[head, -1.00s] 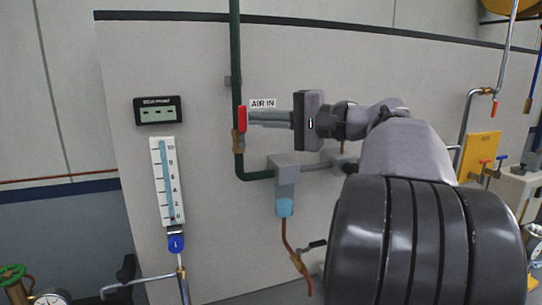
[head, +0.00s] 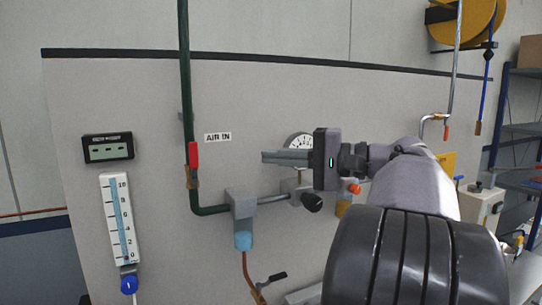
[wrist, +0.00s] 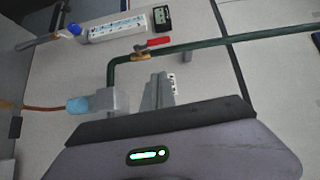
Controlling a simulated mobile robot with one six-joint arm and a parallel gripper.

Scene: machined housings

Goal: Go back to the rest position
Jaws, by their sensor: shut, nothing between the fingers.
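My gripper (head: 270,157) is shut and empty in the head view, its fingers pointing left in front of the grey panel. In the wrist view its closed fingers (wrist: 157,91) point up from the dark palm. The red valve handle (head: 194,154) on the green pipe (head: 184,80) is left of the fingertips, clearly apart from them in the picture. The red handle also shows in the wrist view (wrist: 158,41), above the fingers. My arm reaches in from the lower right and covers part of the panel.
A grey filter unit with a blue bowl (head: 243,240) sits below the fingers. A round gauge (head: 299,145) is partly hidden behind my gripper. A flow tube (head: 119,218) and a digital display (head: 108,147) are at left. Blue shelving (head: 520,128) stands at right.

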